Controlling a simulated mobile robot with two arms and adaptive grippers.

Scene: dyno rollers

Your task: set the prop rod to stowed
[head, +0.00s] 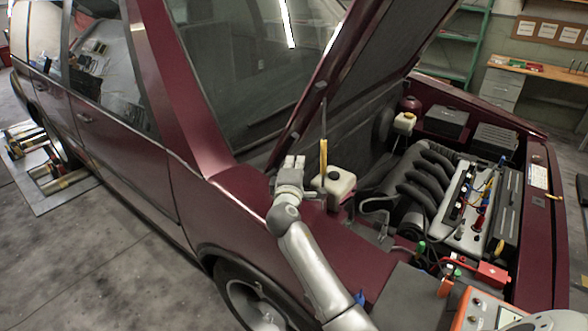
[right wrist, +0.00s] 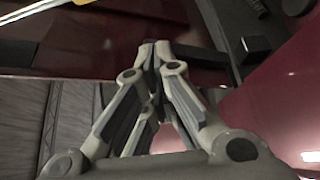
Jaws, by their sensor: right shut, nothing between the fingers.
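The prop rod shows a yellow sleeve (head: 323,158) in the head view. It stands nearly upright at the near edge of the engine bay, and its thin upper part runs up toward the raised hood (head: 372,50). I cannot tell whether its top touches the hood. Its lower end is hidden near the white reservoir. My right gripper (head: 294,162) is shut and empty over the fender, just left of the yellow sleeve and apart from it.
A white reservoir (head: 334,186) stands close to the right of my gripper. The engine (head: 440,190) fills the bay, with cables and clips. An orange instrument box (head: 488,312) sits at the front. The windshield (head: 235,75) rises behind. A workbench (head: 540,72) stands far right.

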